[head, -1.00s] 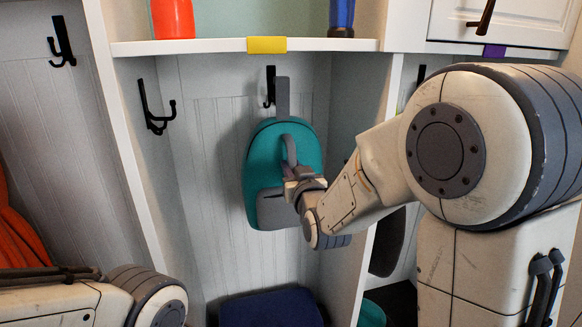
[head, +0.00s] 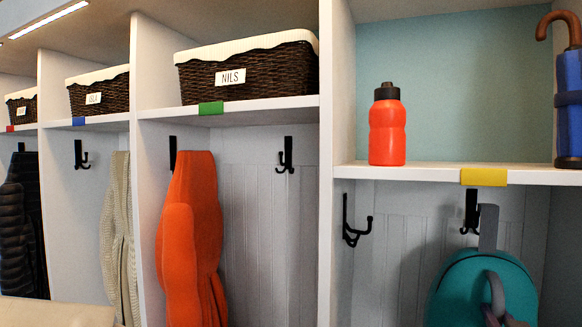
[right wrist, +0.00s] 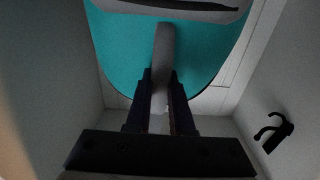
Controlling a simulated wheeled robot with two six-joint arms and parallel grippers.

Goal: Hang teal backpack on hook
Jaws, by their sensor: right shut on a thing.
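The teal backpack (head: 482,285) is upright at the lower right of the head view, in the cubby with the yellow tag. Its grey top loop (head: 489,228) stands up just right of a black hook (head: 469,212) on the back panel and partly overlaps it. I cannot tell whether the loop is over the hook. In the right wrist view, my right gripper (right wrist: 160,103) is shut on the backpack's grey handle (right wrist: 163,50), with teal cloth behind. In the head view that gripper is almost wholly cut off by the bottom edge. My left gripper is out of view.
A white shelf (head: 400,173) with a yellow tag runs above the backpack, holding an orange bottle (head: 387,128) and a blue umbrella (head: 569,110). A side hook (head: 354,222) sticks out left of the backpack.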

